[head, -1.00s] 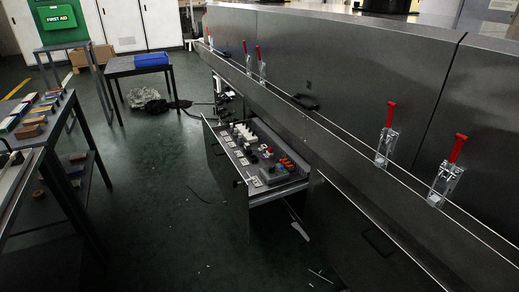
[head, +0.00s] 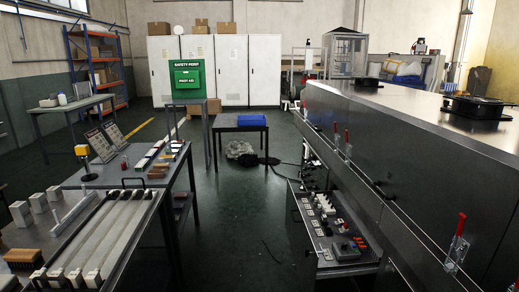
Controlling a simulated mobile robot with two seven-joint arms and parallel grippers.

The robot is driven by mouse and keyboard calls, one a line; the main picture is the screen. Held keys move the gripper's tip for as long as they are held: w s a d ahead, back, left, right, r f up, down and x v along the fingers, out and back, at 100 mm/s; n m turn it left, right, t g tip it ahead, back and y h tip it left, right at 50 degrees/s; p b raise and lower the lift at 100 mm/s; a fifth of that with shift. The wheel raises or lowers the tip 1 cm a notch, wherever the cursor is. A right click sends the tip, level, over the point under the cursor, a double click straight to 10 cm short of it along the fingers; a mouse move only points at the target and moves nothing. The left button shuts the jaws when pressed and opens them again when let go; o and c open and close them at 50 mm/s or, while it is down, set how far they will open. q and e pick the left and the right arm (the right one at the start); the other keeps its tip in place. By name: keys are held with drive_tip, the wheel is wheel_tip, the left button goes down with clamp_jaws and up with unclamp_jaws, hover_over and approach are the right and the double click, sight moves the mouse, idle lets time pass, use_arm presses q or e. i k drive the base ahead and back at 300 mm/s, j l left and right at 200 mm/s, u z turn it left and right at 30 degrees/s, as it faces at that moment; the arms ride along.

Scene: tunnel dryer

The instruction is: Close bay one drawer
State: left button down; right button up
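The open drawer (head: 345,268) juts out from the lower side of the grey dryer (head: 420,180) in the head view, right of the middle. Neither of my grippers shows in the head view.
A workbench (head: 75,235) with trays and blocks stands close on the left. A low table (head: 237,129) with a blue bin (head: 252,120) and crumpled plastic (head: 240,150) stand ahead. The dark green floor (head: 235,215) between bench and drawer is mostly clear.

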sight(301, 234)
drive_tip(key=i+l+u, duration=0.15)
drive_tip(key=i, duration=0.3)
drive_tip(key=i+l+u, duration=0.15)
drive_tip(key=i, duration=0.25)
drive_tip(key=i+l+u, duration=0.15)
drive_tip(key=i+l, duration=0.25)
drive_tip(key=i+l+u, duration=0.1)
drive_tip(key=i+l, duration=0.15)
drive_tip(key=l, duration=0.15)
drive_tip(key=i+l+u, duration=0.15)
drive_tip(key=l, duration=0.6)
